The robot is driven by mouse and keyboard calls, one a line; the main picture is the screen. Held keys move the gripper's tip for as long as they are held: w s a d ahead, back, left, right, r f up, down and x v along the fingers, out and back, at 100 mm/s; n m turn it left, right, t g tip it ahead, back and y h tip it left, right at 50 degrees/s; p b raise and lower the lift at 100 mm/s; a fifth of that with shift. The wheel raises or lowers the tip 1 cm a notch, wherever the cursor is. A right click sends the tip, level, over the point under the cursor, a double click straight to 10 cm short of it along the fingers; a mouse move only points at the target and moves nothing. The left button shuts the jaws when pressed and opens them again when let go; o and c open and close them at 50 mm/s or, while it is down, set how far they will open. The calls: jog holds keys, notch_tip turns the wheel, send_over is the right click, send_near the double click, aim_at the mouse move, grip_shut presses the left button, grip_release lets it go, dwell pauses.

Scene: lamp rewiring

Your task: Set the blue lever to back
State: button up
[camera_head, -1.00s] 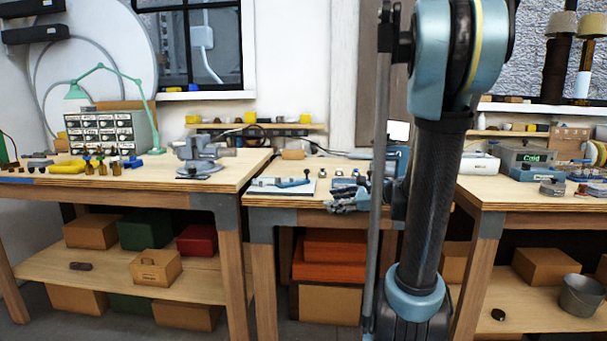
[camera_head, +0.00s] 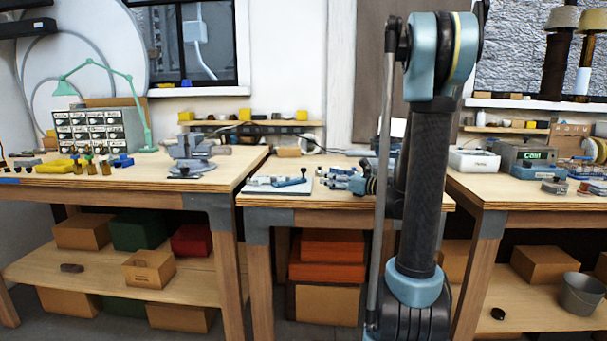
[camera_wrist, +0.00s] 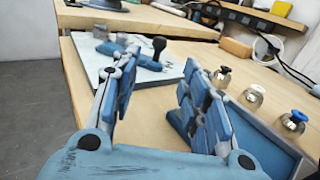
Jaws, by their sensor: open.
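The blue lever (camera_head: 289,183) lies on a white board (camera_head: 258,188) on the middle bench, left of my gripper (camera_head: 332,178). In the wrist view the lever (camera_wrist: 140,60) is a blue bar with a black ball knob, which points right, on the pale board (camera_wrist: 95,66). My gripper (camera_wrist: 157,85) is open, with nothing between its fingers. Its fingers are short of the board's near right side in the wrist view. The left finger overlaps part of the board there. I cannot read the board's markings.
A blue tray (camera_wrist: 262,135) is right of my gripper, with glass pieces with black, white and blue tops (camera_wrist: 254,95) beside or in it. A vise (camera_head: 190,155) stands on the left bench. Bare wood (camera_wrist: 150,100) lies between board and tray.

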aim_at(303, 171)
jog(key=x, duration=1.3)
jog(key=shift+a, duration=0.1)
grip_shut()
